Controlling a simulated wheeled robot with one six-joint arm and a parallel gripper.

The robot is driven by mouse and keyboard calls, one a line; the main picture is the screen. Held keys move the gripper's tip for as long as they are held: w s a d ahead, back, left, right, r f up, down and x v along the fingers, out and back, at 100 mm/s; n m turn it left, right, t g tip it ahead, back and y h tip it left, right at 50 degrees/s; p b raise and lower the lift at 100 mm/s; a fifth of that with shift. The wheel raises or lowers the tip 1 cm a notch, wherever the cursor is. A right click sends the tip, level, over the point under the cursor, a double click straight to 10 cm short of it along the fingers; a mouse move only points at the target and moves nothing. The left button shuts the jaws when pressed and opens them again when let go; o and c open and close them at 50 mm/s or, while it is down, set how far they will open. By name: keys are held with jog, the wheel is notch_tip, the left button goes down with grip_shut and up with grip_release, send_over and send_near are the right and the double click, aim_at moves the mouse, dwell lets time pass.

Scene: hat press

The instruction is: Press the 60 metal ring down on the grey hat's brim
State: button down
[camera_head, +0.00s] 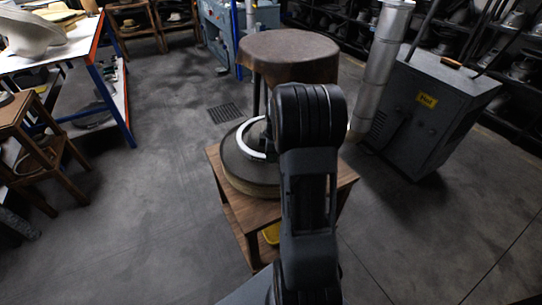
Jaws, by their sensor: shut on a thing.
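The metal ring (246,147) shows as a pale, thin arc above or on a dark round piece, which looks like the grey hat's brim (233,162). I cannot tell whether ring and brim touch. The dark round piece rests on a thick round base (245,188) on a small wooden stand. My dark arm covers the right part of the ring and the brim. My gripper is hidden behind my arm, so its fingers and its hold do not show. The number on the ring cannot be read.
The wooden stand (215,160) has a lower shelf with a yellow thing (271,233). A brown-covered round top (289,47) stands just behind it. A grey cabinet (430,110) and a metal pipe (377,75) are at right. A worktable (126,100) is at left. The floor between is clear.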

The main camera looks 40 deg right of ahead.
notch_tip(320, 180, up, 10)
jog(key=p, duration=0.6)
jog(key=shift+f, duration=0.15)
dwell(0.3)
dwell(0.5)
